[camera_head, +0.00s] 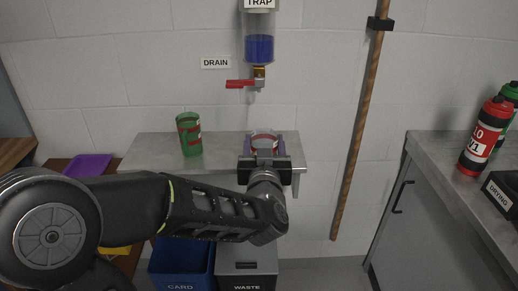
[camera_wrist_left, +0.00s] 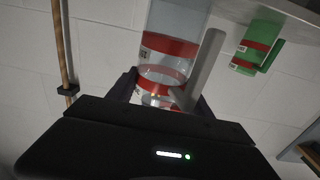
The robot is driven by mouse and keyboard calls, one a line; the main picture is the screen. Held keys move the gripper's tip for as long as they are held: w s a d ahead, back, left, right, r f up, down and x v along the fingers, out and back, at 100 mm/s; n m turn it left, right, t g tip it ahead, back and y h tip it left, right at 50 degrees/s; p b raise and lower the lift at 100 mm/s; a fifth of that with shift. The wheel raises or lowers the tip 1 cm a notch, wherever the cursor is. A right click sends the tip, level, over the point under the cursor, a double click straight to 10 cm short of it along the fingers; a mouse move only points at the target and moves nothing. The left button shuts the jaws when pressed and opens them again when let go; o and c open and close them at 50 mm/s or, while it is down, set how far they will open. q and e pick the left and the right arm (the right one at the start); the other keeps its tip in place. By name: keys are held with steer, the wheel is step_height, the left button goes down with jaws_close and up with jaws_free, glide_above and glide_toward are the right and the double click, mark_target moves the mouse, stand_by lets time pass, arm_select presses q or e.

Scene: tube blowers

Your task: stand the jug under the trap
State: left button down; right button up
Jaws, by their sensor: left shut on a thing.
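The clear jug with red bands (camera_head: 264,143) is at the right end of the grey shelf (camera_head: 150,150). My left gripper (camera_head: 265,150) is shut on it from the front. The left wrist view shows the jug (camera_wrist_left: 172,48) between the fingers (camera_wrist_left: 165,92), its grey handle on the right. I cannot tell whether its base touches the shelf. The trap (camera_head: 259,45) is on the wall above, holding blue liquid, with a red-handled tap (camera_head: 240,84). The tap's spout is above and roughly in line with the jug. My right gripper is not in view.
A green jug with red bands (camera_head: 189,134) stands on the shelf to the left; it also shows in the left wrist view (camera_wrist_left: 257,45). A wooden pole (camera_head: 362,120) leans right of the shelf. A right-hand counter holds red and green bottles (camera_head: 484,137).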

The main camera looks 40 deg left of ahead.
arm_select(q)
steer(key=shift+s+a+r, duration=0.25)
steer(key=shift+s+a, duration=0.05)
steer(key=shift+s, duration=0.15)
steer(key=p+x, duration=0.1)
steer(key=x, duration=1.6)
steer(key=shift+a, duration=0.2)
steer(key=shift+s, duration=0.1)
steer(key=f, duration=0.3)
steer(key=shift+w+a+f, duration=0.3)
steer(key=shift+w, duration=0.1)
